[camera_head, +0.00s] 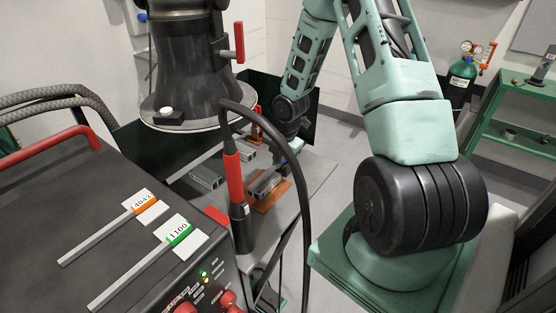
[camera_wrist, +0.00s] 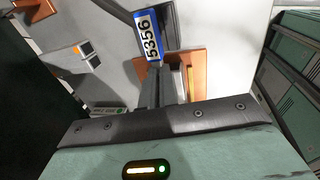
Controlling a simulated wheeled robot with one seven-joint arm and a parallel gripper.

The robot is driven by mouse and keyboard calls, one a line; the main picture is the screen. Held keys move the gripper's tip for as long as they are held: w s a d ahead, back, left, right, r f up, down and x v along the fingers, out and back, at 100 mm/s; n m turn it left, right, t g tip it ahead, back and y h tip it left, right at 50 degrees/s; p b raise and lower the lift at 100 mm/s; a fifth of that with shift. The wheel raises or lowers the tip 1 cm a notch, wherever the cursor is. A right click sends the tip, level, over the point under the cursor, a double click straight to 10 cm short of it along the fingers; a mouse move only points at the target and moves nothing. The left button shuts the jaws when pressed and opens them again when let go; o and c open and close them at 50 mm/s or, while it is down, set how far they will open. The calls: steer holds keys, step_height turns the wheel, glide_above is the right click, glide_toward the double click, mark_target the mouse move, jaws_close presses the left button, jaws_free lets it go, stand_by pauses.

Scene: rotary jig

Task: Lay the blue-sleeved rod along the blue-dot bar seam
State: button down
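The blue-sleeved rod, its tag reading 5356 (camera_wrist: 150,38), shows in the wrist view just beyond the fingertips. My gripper (camera_wrist: 163,82) appears shut on it at the tag's near end; the fingers hide part of the rod. In the head view my gripper is small, low over the far table, with a bit of blue (camera_head: 292,164) beside it. A grey bar block (camera_head: 266,185) sits on an orange-brown plate (camera_head: 273,199) there. The plate also shows in the wrist view (camera_wrist: 198,58), partly behind the fingers. I cannot make out a blue dot.
Two other bar blocks (camera_head: 206,178) stand on the grey table (camera_head: 240,205). A rod with an orange 4043 tag (camera_head: 147,205) and one with a green 1100 tag (camera_head: 178,235) lie on the dark machine.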

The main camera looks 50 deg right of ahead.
steer(key=shift+f, duration=0.5)
stand_by(0.8)
steer(key=c, duration=1.6)
jaws_free()
steer(key=shift+r, duration=0.1)
steer(key=p+v, duration=0.2)
steer(key=v, duration=1.5)
steer(key=shift+r, duration=0.1)
